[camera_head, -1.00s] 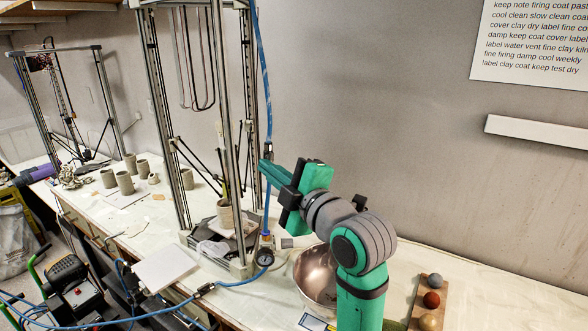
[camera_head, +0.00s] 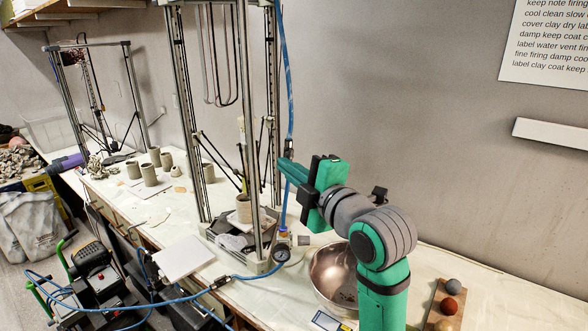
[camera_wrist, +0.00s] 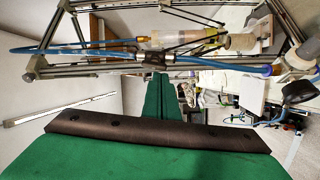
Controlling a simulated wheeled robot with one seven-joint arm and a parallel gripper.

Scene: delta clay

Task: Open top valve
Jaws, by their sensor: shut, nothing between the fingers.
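A blue hose (camera_head: 290,85) runs down the front of the tall delta printer frame. A small dark valve (camera_head: 288,149) sits in line on it, above the lower fitting and pressure gauge (camera_head: 281,254). My gripper (camera_head: 284,164) is shut, its green fingers at the hose just below this valve. In the wrist view the fingertips (camera_wrist: 158,80) point at the valve (camera_wrist: 153,57), which lies on the hose beside a metal rail. I cannot tell whether the fingers touch it. The handle's position is too small to make out.
The printer's metal posts (camera_head: 246,130) stand close beside the hose. A metal bowl (camera_head: 335,275) sits on the table below my arm, with a wooden board of balls (camera_head: 447,305) to its right. Clay cups (camera_head: 150,175) stand at left. The wall is behind.

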